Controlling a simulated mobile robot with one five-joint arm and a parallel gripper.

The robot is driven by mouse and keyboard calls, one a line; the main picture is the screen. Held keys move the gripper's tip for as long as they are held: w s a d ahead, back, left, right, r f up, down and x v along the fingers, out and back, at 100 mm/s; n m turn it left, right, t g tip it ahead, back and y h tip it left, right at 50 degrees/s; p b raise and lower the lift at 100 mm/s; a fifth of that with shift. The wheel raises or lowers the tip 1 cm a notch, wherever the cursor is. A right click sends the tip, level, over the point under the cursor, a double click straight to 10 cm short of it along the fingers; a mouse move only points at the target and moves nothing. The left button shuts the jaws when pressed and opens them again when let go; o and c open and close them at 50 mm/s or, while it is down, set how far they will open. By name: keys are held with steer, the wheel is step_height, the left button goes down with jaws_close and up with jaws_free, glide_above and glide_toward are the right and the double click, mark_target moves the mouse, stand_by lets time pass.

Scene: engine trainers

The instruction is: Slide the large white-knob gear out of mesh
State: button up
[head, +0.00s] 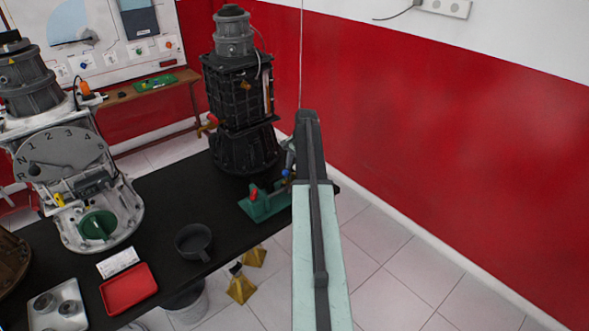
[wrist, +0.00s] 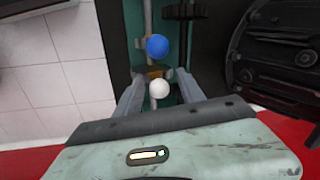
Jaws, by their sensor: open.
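In the wrist view the white knob (wrist: 160,89) lies between the two fingers of my open gripper (wrist: 158,77), with a visible gap on each side. A blue knob (wrist: 157,46) sits just beyond it, along a grey shaft (wrist: 148,12). A small brass-coloured part shows between the knobs; the large gear's own body is mostly hidden. A dark toothed gear (wrist: 188,12) shows at the top, right of the shaft. In the head view the green gear trainer (head: 265,204) stands at the table's right edge, with a blue knob (head: 285,172). My arm hides part of the trainer and my gripper there.
A tall black gearbox (head: 240,95) stands close behind the trainer and shows at right in the wrist view (wrist: 285,45). A dark cup (head: 193,241) and red tray (head: 128,289) stand to the left on the black table. A red wall (head: 430,110) lies right, beyond open floor.

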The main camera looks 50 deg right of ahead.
steer(key=r+p, duration=0.2)
steer(key=s+r+p, duration=0.1)
steer(key=r+p, duration=0.5)
steer(key=shift+s, duration=0.25)
steer(key=shift+f, duration=0.2)
